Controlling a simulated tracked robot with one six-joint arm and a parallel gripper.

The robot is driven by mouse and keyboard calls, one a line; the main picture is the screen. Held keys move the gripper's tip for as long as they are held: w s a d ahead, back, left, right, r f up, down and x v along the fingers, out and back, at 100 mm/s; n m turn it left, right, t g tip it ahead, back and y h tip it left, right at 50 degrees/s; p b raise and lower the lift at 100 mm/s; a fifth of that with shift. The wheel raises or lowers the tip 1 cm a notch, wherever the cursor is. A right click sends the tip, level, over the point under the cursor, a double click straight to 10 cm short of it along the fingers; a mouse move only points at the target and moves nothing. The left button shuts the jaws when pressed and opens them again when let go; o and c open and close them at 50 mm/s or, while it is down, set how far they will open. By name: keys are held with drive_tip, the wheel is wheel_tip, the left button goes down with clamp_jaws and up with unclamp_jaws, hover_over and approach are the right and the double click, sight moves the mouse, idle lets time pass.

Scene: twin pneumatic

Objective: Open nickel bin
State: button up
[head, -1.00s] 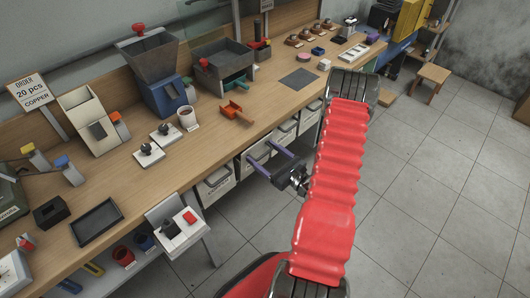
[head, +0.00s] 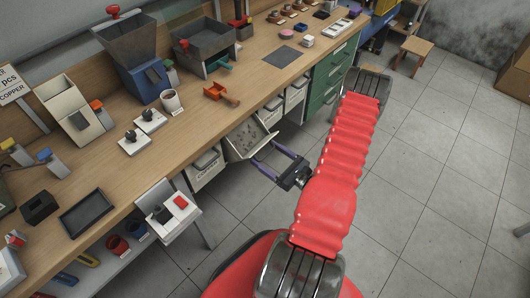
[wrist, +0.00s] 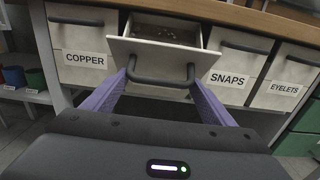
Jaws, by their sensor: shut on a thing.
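The open bin (head: 252,141) is pulled out and tilted forward from under the bench, with small pieces visible inside. In the wrist view the bin (wrist: 165,51) sits between the bins labelled COPPER (wrist: 85,59) and SNAPS (wrist: 229,79). I cannot read a label on its front. Its dark handle (wrist: 150,80) lies between the purple fingers of my gripper (wrist: 160,72), which is shut on it. In the head view my gripper (head: 263,152) reaches the bin front from the lower right. The exact finger contact is too small to tell.
An EYELETS bin (wrist: 284,88) is to the right, then green drawers (head: 333,73). The workbench (head: 215,130) above carries a hopper (head: 136,50), trays and small stations. A small side shelf (head: 170,208) juts out at lower left.

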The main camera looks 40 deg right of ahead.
drive_tip(key=shift+d+f, duration=0.15)
drive_tip(key=shift+d, duration=0.05)
drive_tip(key=o, duration=1.2)
drive_tip(key=shift+s, duration=0.1)
drive_tip(key=shift+s+d, duration=0.2)
drive_tip(key=shift+s, duration=2.05)
drive_tip(key=shift+s+d, duration=0.25)
drive_tip(key=shift+s, duration=2.05)
drive_tip(key=shift+s+d, duration=0.2)
drive_tip(key=shift+s, duration=2.05)
